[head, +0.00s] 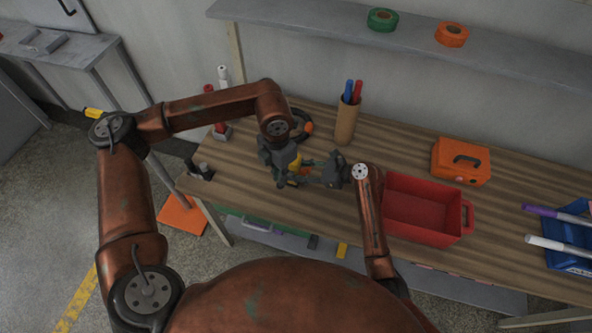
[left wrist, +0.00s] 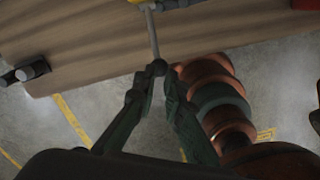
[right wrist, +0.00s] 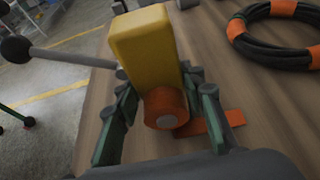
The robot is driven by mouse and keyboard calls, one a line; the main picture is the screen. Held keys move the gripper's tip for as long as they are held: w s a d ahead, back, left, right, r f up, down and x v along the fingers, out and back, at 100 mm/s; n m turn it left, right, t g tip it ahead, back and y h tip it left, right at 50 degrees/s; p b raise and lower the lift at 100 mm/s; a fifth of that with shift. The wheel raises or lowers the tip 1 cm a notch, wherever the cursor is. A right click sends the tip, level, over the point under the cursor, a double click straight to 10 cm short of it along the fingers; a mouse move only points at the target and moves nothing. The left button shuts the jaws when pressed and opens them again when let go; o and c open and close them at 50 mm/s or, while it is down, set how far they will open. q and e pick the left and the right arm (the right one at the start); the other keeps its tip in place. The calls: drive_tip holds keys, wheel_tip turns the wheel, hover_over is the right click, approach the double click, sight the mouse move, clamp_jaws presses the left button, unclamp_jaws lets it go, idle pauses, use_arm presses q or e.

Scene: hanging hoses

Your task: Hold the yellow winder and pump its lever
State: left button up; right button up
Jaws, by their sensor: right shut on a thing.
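The yellow winder (right wrist: 150,50) stands over the table with an orange round hub (right wrist: 166,107) at its near end. My right gripper (right wrist: 163,105) is shut on it, one finger on each side; in the head view this gripper (head: 310,171) comes in from the right. The winder's grey lever (right wrist: 75,58) sticks out sideways and ends in a black ball knob (right wrist: 15,50). In the left wrist view the knob (left wrist: 159,67) shows at the fingertips of my left gripper (left wrist: 160,80). A narrow gap shows between those fingers; I cannot tell whether they touch the knob.
A black hose coil with orange bands (right wrist: 280,32) lies behind the winder. A cardboard cup with pens (head: 347,118), a red bin (head: 425,205) and an orange case (head: 461,161) stand on the table (head: 240,180). An orange strip (right wrist: 215,125) lies beside the hub.

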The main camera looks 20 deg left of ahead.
sight(279, 187)
use_arm(q)
drive_tip(key=shift+f, duration=0.1)
drive_tip(key=shift+s+f, duration=0.25)
drive_tip(key=shift+f, duration=0.8)
drive_tip(key=shift+s+f, duration=0.25)
drive_tip(key=shift+f, duration=0.75)
drive_tip(key=shift+s+f, duration=0.2)
drive_tip(key=shift+f, duration=1.05)
